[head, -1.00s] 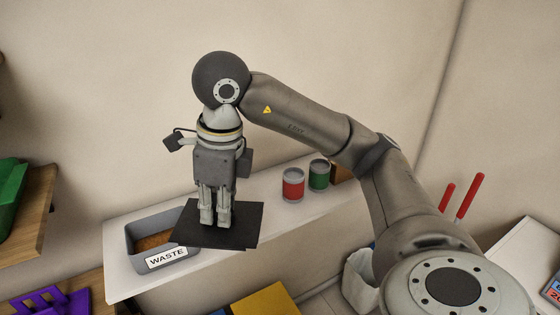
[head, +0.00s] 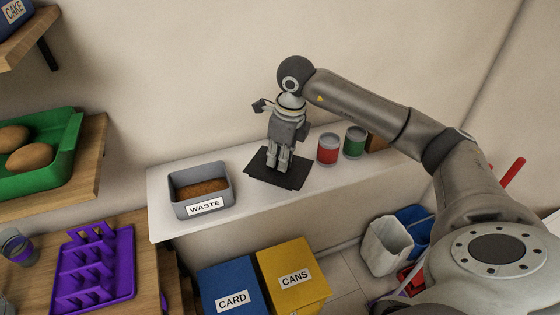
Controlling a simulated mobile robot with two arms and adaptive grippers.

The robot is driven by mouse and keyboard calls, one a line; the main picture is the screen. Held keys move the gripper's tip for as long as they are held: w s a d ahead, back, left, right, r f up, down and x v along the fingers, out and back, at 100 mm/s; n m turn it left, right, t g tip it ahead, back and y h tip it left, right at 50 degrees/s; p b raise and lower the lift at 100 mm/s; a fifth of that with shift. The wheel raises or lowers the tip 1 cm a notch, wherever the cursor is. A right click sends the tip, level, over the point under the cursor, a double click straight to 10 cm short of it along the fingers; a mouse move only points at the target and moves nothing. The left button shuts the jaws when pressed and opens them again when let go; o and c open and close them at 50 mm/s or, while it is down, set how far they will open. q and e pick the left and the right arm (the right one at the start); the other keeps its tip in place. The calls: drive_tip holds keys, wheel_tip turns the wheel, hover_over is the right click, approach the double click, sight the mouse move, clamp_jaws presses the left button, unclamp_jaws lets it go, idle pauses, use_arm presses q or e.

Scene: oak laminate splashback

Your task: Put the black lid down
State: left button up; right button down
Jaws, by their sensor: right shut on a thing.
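My left gripper is not in view.
The grey WASTE bin (head: 226,184) with brown contents stands left of the lid. Blue CARD (head: 216,279) and yellow CANS (head: 270,264) boxes are below the shelf's front.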

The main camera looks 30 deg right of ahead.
drive_tip(key=shift+w+d+f, duration=0.1)
drive_tip(key=shift+w+f, duration=0.05)
drive_tip(key=shift+f, duration=0.05)
drive_tip(key=f, duration=0.1)
drive_tip(key=f+p, duration=0.2)
drive_tip(key=shift+w+d, duration=0.15)
drive_tip(key=shift+w, duration=0.1)
drive_tip(key=shift+f, duration=0.5)
drive_tip(key=shift+f, duration=0.25)
drive_tip(key=c, duration=1.5)
unclamp_jaws()
drive_tip(key=shift+r, duration=0.1)
drive_tip(key=shift+o, duration=0.2)
